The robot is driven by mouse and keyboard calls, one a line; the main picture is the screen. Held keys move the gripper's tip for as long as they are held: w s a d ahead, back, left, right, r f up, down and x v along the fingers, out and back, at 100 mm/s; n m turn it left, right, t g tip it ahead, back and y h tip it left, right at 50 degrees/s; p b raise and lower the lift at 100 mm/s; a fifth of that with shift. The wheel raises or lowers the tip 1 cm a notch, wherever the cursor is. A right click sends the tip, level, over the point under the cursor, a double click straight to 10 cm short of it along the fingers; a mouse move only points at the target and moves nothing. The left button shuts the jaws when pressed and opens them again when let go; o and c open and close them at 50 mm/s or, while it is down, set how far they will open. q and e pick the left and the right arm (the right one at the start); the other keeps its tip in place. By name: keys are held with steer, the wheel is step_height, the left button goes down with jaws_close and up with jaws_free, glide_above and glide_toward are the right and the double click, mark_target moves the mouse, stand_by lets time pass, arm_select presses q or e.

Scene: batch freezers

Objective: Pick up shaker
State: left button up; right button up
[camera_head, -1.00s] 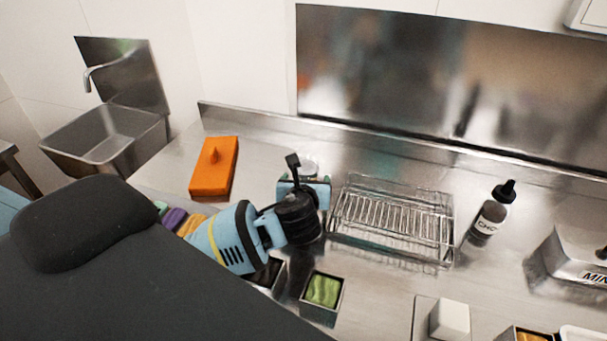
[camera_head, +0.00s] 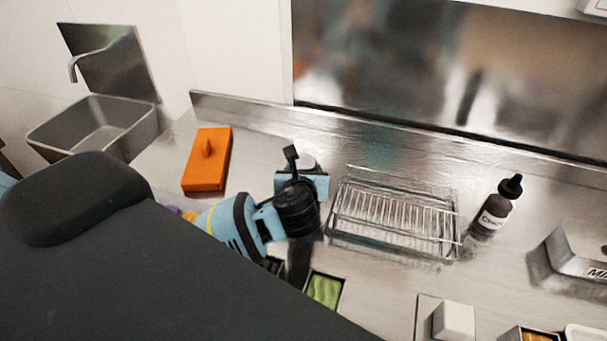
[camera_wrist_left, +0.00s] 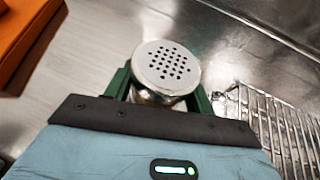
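The shaker (camera_wrist_left: 166,70) has a round silver top with dark holes. In the left wrist view it stands between the two green fingers of my left gripper (camera_wrist_left: 162,92), close to both. Whether the fingers press on it cannot be seen. My right gripper is not in view.
A wire rack (camera_head: 395,215) stands just right of the gripper. An orange box (camera_head: 206,165) with a knob lies to the left. A dark bottle (camera_head: 496,210) stands farther right. Food bins with green contents (camera_head: 324,289) are in front. A raised steel edge runs behind.

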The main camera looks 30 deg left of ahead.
arm_select(q)
steer(key=shift+c, duration=1.4)
steer(key=shift+r, duration=0.1)
step_height(320, 180, up, 10)
steer(key=shift+f, duration=0.1)
steer(key=o, duration=0.3)
steer(key=c, duration=0.3)
steer(key=shift+a, duration=0.1)
